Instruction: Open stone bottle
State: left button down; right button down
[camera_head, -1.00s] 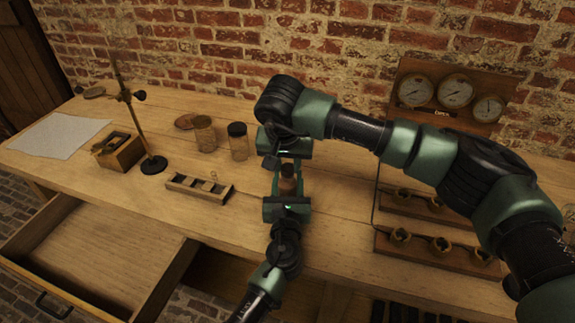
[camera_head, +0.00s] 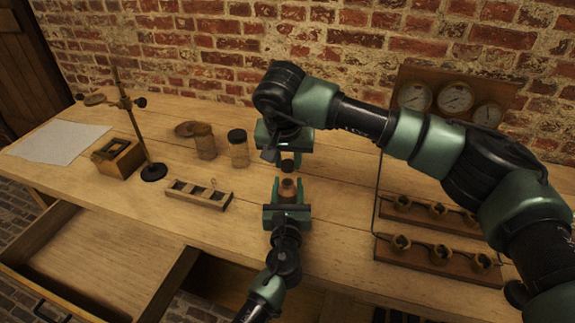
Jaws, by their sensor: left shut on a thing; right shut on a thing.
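The stone bottle (camera_head: 287,190) is small and brown, and stands upright between the fingers of my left gripper (camera_head: 288,193), which is shut on it. Its open mouth faces up. The dark stopper (camera_head: 288,166) is apart from the bottle, a little above its mouth. My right gripper (camera_head: 288,160) reaches down from above and is shut on the stopper. Its fingertips are partly hidden by its own body.
Two glass jars (camera_head: 205,142) (camera_head: 238,149), one dark-lidded, stand left of the grippers. A gauge board (camera_head: 455,97) and cup racks (camera_head: 440,255) are right. An open drawer (camera_head: 100,245) sticks out front left.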

notch_tip(320, 180, up, 2)
pick_arm(q)
jog(key=c, duration=0.7)
grip_release()
